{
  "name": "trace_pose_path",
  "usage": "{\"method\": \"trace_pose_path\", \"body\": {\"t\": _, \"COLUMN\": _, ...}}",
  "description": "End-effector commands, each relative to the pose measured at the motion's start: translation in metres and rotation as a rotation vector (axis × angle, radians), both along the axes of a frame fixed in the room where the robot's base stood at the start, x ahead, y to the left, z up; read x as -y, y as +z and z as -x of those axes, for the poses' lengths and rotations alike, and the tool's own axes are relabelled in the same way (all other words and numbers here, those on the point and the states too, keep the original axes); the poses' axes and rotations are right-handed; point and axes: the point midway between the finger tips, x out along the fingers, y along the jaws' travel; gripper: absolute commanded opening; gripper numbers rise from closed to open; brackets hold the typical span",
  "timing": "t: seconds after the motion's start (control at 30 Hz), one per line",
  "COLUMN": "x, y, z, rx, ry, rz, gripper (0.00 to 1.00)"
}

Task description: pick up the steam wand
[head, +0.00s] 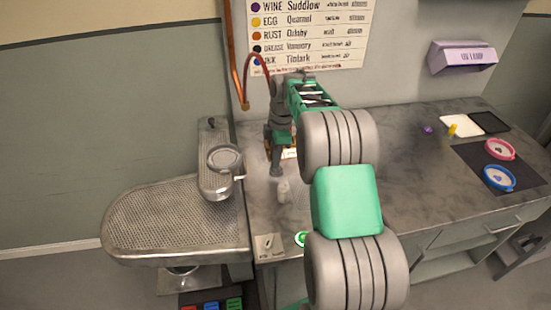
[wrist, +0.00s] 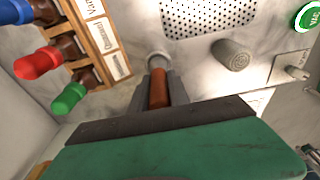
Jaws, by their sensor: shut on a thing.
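My gripper (wrist: 158,98) is shut on the steam wand (wrist: 158,88). Its copper-brown grip sits between the two grey fingers, and its grey round nozzle end (wrist: 157,62) sticks out beyond them. In the head view my gripper (head: 279,138) is over the left part of the counter, and the wand's grey lower end (head: 276,167) points down below it. A rust-brown hose (head: 247,75) loops from the copper pipe on the wall towards the wand. My arm hides part of the wand in the head view.
A rack of bottles with blue, red and green caps (wrist: 70,97) stands close by. A perforated metal board (head: 180,215) with a small sleeve arm is at left. A pale knob (head: 284,190), switch plate (head: 268,244) and green button (head: 301,239) are near the counter's front. Dishes (head: 499,177) lie right.

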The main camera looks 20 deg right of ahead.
Motion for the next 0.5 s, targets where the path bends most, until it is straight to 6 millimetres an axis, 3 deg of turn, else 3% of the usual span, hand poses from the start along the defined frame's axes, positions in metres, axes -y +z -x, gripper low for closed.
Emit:
{"method": "trace_pose_path", "body": {"t": 0.17, "x": 0.001, "y": 0.027, "z": -0.001, "rx": 0.007, "ry": -0.002, "rz": 0.004, "gripper": 0.00}}
{"method": "trace_pose_path", "body": {"t": 0.37, "x": -0.015, "y": 0.083, "z": 0.044, "rx": 0.009, "ry": -0.001, "rz": 0.004, "gripper": 0.00}}
{"method": "trace_pose_path", "body": {"t": 0.5, "x": -0.030, "y": 0.101, "z": 0.085, "rx": 0.005, "ry": -0.001, "rz": 0.003, "gripper": 0.00}}
